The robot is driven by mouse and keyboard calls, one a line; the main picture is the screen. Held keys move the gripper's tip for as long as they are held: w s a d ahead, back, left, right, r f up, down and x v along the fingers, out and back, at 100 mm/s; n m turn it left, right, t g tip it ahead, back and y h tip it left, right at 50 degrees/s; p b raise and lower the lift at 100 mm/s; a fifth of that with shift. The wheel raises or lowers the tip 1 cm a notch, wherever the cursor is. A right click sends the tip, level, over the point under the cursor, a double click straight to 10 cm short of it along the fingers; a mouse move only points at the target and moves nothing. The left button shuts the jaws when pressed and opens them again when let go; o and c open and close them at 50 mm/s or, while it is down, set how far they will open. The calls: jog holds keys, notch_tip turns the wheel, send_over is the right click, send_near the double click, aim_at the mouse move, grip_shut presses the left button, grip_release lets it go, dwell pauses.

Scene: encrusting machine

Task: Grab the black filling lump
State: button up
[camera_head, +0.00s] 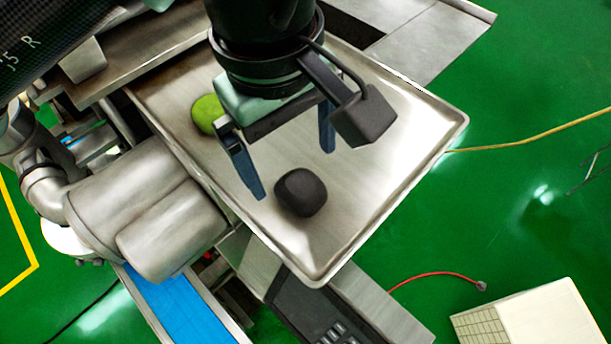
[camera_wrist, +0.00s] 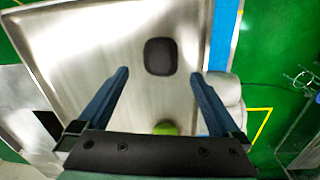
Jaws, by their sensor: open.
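The black filling lump (camera_head: 301,192) lies on the metal tray (camera_head: 405,105), near its front corner. In the wrist view the lump (camera_wrist: 160,56) is ahead of and roughly centred between the fingertips. My gripper (camera_head: 293,172) is open and empty, with blue fingers spread apart. It hangs above the tray, just behind the lump in the head view. In the wrist view the gripper (camera_wrist: 159,72) has nothing between its fingers.
A green lump (camera_head: 207,114) sits on the tray to the left, partly hidden by my gripper. The tray has a raised rim. Rounded metal machine housings (camera_head: 172,232) stand left of it, and a blue conveyor belt (camera_head: 180,308) runs below.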

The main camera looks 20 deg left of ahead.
aim_at(298, 181)
jog(key=shift+w+d+f+b, duration=0.1)
jog(key=shift+d+f+b, duration=0.05)
jog(key=shift+f+b, duration=1.2)
jog(key=shift+d+f+b, duration=0.15)
jog(key=shift+f+b, duration=1.05)
jog(key=shift+f, duration=0.1)
jog(key=shift+r, duration=0.15)
jog(key=shift+c, duration=0.3)
jog(key=c, duration=1.4)
